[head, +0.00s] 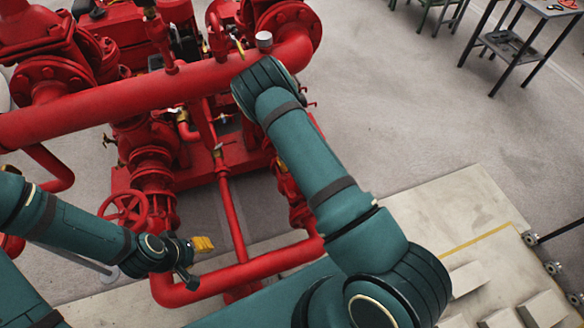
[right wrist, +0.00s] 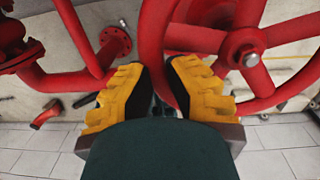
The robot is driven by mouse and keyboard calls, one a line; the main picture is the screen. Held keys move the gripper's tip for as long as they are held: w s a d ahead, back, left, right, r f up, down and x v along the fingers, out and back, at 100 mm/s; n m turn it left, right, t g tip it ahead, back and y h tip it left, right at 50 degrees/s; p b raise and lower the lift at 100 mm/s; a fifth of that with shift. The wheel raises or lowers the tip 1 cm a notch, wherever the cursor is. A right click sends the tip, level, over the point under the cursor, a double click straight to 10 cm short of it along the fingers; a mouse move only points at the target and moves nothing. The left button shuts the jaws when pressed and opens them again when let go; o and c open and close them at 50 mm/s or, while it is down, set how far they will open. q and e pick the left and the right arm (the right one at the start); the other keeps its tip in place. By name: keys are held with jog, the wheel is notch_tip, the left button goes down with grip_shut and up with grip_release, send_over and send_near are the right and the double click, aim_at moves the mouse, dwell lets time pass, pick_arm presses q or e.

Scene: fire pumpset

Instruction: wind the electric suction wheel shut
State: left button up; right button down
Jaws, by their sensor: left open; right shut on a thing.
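A red handwheel (right wrist: 240,42) with a hub and spokes fills the upper right of the right wrist view. My right gripper (right wrist: 155,70) has its yellow fingers on either side of the wheel's rim and is shut on it. In the head view my right arm hides that gripper and the held wheel. My left gripper (head: 202,244), with yellow fingertips, is apart from the valves, in front of the pipework. It is open and appears empty. Another red handwheel (head: 125,208) shows left of it, apart from its fingers. I cannot tell from a label which wheel is which.
A thick red pipe (head: 120,103) crosses the upper left, with flanged valves below it. A lower red pipe (head: 250,270) runs near my left gripper. A grey table (head: 545,8) stands far back right. The floor between is clear. Pale blocks (head: 540,308) lie lower right.

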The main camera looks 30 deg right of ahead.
jog(key=m, duration=0.1)
jog(key=w+m, duration=0.1)
jog(key=w+m+b, duration=0.1)
jog(key=shift+w+d+f+m, duration=0.1)
jog(key=shift+d+f+m, duration=0.15)
jog(key=shift+m, duration=0.15)
jog(key=shift+w+d+m+b, duration=0.3)
jog(key=shift+w+m, duration=0.3)
jog(key=shift+m, duration=0.5)
jog(key=shift+w+d+m+b, duration=0.3)
jog(key=shift+w+m, duration=0.25)
jog(key=shift+m, duration=0.55)
jog(key=c, duration=1.1)
grip_release()
jog(key=shift+w+a+r, duration=0.1)
jog(key=shift+w+r, duration=0.05)
jog(key=shift+r, duration=0.1)
